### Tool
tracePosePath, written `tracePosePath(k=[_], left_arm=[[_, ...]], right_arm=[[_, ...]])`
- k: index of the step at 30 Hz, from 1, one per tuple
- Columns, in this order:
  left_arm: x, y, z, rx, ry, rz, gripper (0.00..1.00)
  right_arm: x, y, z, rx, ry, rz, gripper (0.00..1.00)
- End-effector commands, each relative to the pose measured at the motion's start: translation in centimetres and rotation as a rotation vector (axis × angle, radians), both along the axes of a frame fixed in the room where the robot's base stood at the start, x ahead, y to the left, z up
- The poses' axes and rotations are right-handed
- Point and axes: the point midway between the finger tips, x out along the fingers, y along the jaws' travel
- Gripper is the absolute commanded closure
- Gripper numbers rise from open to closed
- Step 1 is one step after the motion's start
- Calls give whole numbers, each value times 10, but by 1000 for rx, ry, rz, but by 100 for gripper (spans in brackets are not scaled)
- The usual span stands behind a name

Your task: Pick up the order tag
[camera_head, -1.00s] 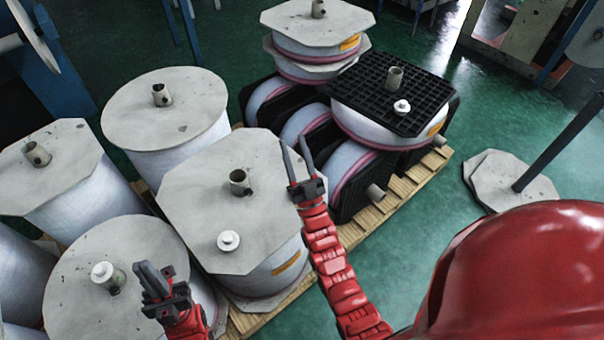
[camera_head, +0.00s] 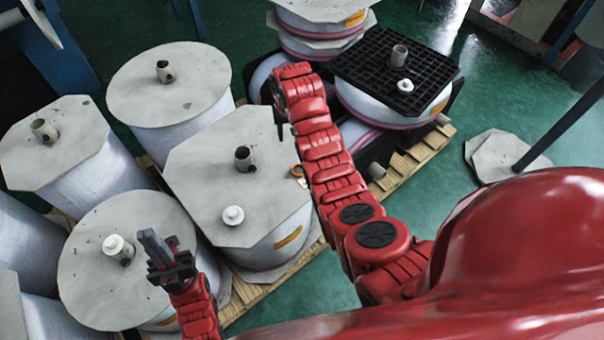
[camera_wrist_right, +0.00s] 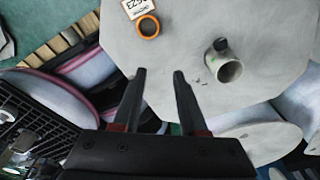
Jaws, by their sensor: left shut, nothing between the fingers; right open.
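The order tag (camera_wrist_right: 138,8) is a small cream card with dark print at the top of the right wrist view, cut by the frame edge. An orange ring (camera_wrist_right: 148,26) lies beside it on the grey spool top (camera_wrist_right: 200,60). In the head view the orange ring (camera_head: 297,170) shows at the spool's right edge, and my right arm partly hides the tag. My right gripper (camera_wrist_right: 159,72) is open and empty, its fingers pointing toward the spool top, short of the tag. In the head view it (camera_head: 281,125) is mostly hidden. My left gripper (camera_head: 152,245) is shut and empty over the front spool.
The spool top carries a hollow post (camera_head: 244,158) and a white knob (camera_head: 233,215). Several other spools stand close around it on wooden pallets (camera_head: 262,300). A black grid plate (camera_head: 375,70) covers a spool at the right.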

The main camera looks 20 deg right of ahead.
Motion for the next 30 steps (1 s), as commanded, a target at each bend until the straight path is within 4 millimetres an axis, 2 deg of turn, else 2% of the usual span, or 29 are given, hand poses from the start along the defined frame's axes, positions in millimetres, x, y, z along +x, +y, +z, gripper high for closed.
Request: tracePosePath(k=[4,8,11,23,25,30], left_arm=[[0,0,-1,0,0,0,100],[0,0,-10,0,0,0,100],[0,0,-24,0,0,0,100],[0,0,-100,0,0,0,100],[0,0,-85,0,1,0,100],[0,0,-81,0,0,0,100]], right_arm=[[-20,1,11,5,105,-10,58],[-24,1,3,7,126,-11,58],[-24,1,-13,7,123,-12,58],[-23,1,-96,7,120,-11,58],[-24,2,-96,7,127,-10,58],[-23,1,-111,6,121,-11,58]])
